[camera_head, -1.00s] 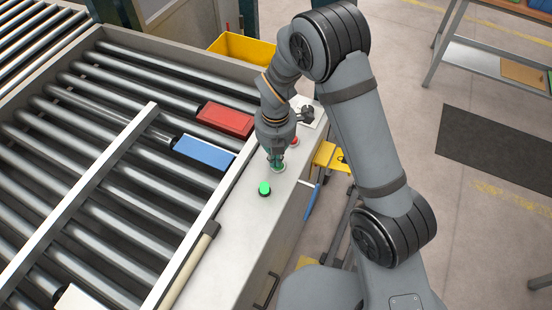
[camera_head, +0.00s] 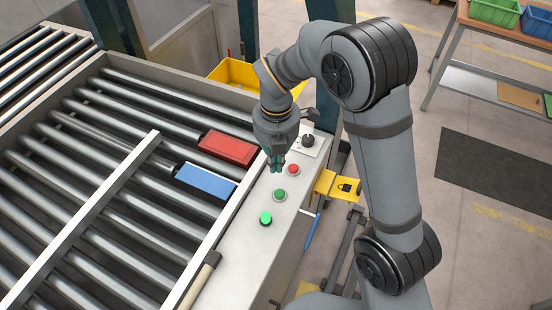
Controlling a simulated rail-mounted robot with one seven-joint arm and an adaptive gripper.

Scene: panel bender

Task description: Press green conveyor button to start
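A green button (camera_head: 279,195) with a pale ring sits on the light grey control panel (camera_head: 240,250) beside the roller conveyor. A brighter green, glowing button or lamp (camera_head: 265,218) sits just nearer to me. A red button (camera_head: 293,169) is farther along the panel. My gripper (camera_head: 275,168) points down above the panel, a little beyond the green button and left of the red one. It appears apart from both buttons. Its fingertips look close together, with nothing between them.
A black knob (camera_head: 308,140) stands at the panel's far end. A red box (camera_head: 228,148) and a blue box (camera_head: 205,181) lie on the conveyor rollers. A yellow bin (camera_head: 232,73) is behind. A yellow bracket with a padlock symbol (camera_head: 344,187) juts from the panel's right side.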

